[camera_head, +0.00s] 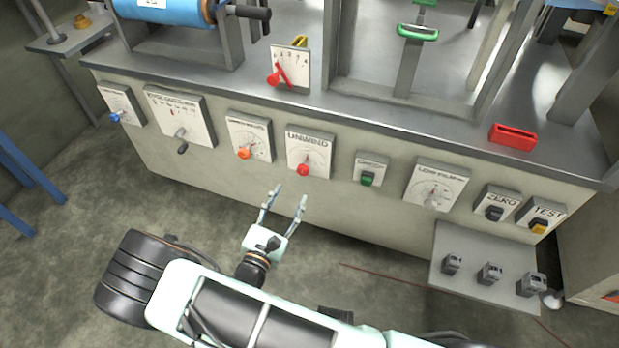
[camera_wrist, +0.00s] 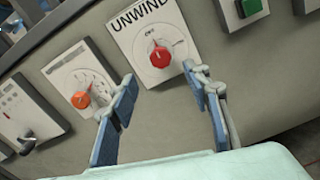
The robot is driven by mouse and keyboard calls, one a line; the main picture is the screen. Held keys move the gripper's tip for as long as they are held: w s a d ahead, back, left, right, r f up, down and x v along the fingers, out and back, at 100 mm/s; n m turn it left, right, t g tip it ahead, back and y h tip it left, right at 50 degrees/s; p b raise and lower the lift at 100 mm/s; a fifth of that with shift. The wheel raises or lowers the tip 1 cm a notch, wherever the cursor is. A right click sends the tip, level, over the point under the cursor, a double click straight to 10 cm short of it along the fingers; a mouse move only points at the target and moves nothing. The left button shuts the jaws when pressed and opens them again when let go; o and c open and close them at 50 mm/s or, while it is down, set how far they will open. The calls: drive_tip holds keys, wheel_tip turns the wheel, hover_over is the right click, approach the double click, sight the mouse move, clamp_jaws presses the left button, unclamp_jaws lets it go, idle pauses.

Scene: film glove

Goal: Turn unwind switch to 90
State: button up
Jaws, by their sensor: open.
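The unwind switch is a red round knob (camera_head: 303,170) on a white panel marked UNWIND (camera_head: 318,149), on the front of the grey machine. In the wrist view the red knob (camera_wrist: 160,57) sits above and between the fingers, with a small pointer and a dial around it. The dial's numbers are too small to read. My gripper (camera_head: 285,196) is open and empty, below and a little left of the panel, apart from the knob. It also shows in the wrist view (camera_wrist: 160,92), with its two fingers spread wide.
An orange knob (camera_head: 244,153) on its panel is left of UNWIND, and a green switch (camera_head: 367,179) is right of it. A shelf with grey blocks (camera_head: 478,302) juts out at the lower right.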

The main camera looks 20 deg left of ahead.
sight(302, 173)
drive_tip(key=w+b, duration=0.1)
drive_tip(key=w, duration=0.6)
drive_tip(key=w+d+b, duration=0.1)
drive_tip(key=w, duration=0.2)
drive_tip(key=shift+w+f+b, duration=0.1)
drive_tip(key=shift+w+b, duration=0.25)
drive_tip(key=c, duration=1.2)
drive_tip(key=shift+o, duration=0.2)
